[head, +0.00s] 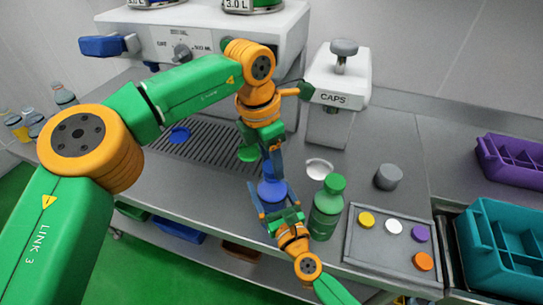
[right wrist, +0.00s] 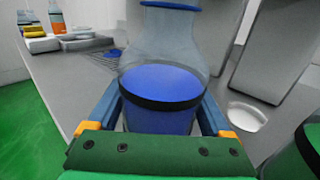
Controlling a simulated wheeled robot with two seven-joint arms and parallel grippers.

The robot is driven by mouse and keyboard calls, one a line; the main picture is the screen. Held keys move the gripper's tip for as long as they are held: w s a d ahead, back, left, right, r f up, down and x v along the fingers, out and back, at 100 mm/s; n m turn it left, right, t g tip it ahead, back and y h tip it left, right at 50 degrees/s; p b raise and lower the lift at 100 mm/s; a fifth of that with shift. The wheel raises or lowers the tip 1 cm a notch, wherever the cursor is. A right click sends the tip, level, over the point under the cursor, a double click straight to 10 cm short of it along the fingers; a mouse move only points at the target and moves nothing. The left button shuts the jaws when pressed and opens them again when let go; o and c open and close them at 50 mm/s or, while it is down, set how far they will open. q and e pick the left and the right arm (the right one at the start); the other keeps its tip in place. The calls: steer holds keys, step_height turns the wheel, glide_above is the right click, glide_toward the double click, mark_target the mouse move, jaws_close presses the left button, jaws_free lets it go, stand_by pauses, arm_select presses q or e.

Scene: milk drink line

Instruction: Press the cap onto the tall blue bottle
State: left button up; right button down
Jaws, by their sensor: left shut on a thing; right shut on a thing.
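The tall blue bottle (head: 272,190) stands upright near the counter's front edge, clear above with blue liquid below. In the right wrist view the bottle (right wrist: 160,90) fills the middle, with a dark band around it and a blue rim at the top edge of the picture. My right gripper (head: 272,208) is shut around its lower body, one finger on each side. My left gripper (head: 274,160) points down right above the bottle's neck and is shut. The cap between its fingers is mostly hidden, and I cannot tell whether it touches the neck.
A green bottle (head: 328,208) stands close right of the blue one. A tray (head: 350,245) with several coloured discs, a grey cylinder (head: 387,177) and a white dish (head: 319,168) are nearby. The caps dispenser (head: 338,85) stands behind. Teal (head: 480,250) and purple (head: 510,160) crates are at right.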

arm_select(q)
steer(key=shift+f, duration=0.55)
stand_by(0.4)
steer(key=o, duration=1.4)
steer(key=shift+f, duration=0.1)
steer(key=r, duration=0.4)
steer(key=a+r, duration=0.1)
steer(key=r, duration=0.3)
steer(key=s+r, duration=0.1)
steer(key=r, duration=0.3)
steer(key=shift+a, duration=0.35)
arm_select(e)
jaws_free()
